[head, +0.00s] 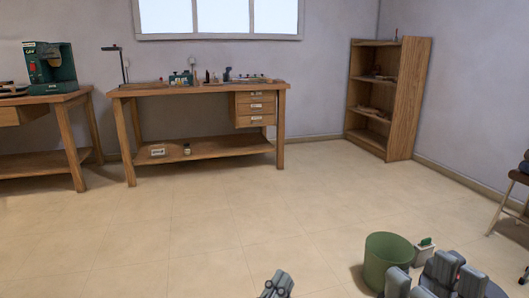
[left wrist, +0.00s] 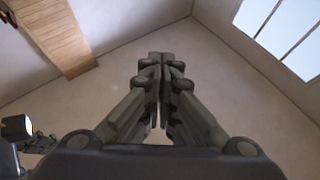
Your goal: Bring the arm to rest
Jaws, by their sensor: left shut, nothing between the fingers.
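My left gripper (head: 278,284) shows at the bottom edge of the head view, a little right of the middle, over bare floor. In the left wrist view its dark fingers (left wrist: 160,62) meet at the tips. It is shut and empty, and touches nothing that I can see. Behind the fingers are plain walls meeting in a corner and part of a window.
A green bin (head: 387,256) stands at the lower right, beside a small light box with a green top (head: 424,250). The middle floor is clear.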

